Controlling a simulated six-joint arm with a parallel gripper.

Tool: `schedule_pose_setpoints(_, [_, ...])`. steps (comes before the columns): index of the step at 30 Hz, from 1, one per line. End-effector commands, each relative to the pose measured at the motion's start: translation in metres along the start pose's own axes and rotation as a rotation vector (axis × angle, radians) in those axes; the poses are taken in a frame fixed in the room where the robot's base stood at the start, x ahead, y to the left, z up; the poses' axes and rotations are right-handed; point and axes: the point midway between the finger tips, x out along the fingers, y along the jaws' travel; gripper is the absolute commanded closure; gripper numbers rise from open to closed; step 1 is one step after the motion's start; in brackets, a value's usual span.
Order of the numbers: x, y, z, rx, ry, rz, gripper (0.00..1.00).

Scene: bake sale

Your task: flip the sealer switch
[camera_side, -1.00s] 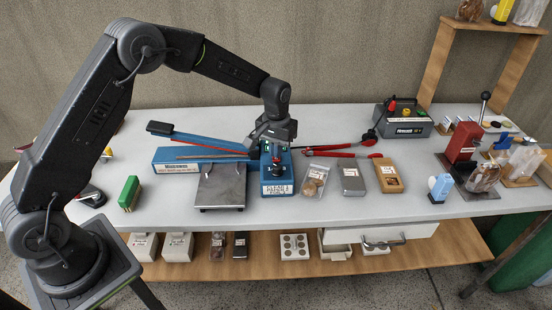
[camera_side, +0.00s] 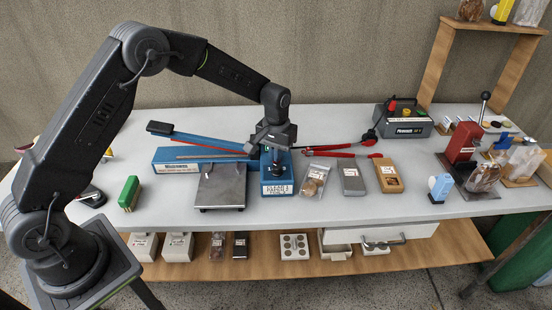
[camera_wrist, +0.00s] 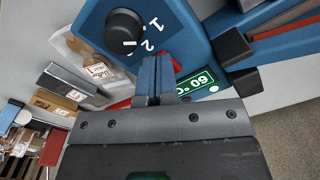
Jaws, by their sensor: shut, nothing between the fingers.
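The blue sealer (camera_side: 188,158) lies at the back left of the table with its long arm raised. Its blue control box (camera_side: 277,187) stands at its right end, with a label on the front. In the wrist view the box (camera_wrist: 188,28) shows a black dial (camera_wrist: 124,27) with numbers and a green display (camera_wrist: 196,83). My gripper (camera_side: 273,168) is over the box, fingers down. In the wrist view my gripper (camera_wrist: 155,62) has its fingers together, empty, close to the box face between dial and display. I cannot tell whether they touch it.
A steel-topped scale (camera_side: 221,186) stands just left of the box.

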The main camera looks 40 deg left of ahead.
Motion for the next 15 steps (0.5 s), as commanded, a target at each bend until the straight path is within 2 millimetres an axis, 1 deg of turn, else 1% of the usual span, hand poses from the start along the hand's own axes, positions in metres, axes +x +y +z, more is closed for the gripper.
schedule_pose_setpoints(8, [0.003, 0.0, 0.0, 0.0, 0.0, 0.0, 1.0])
schedule_pose_setpoints(11, [-0.002, 0.0, 0.0, 0.0, 0.001, 0.0, 1.0])
schedule_pose_setpoints(15, [-0.013, 0.0, -0.001, 0.0, 0.003, 0.0, 1.0])
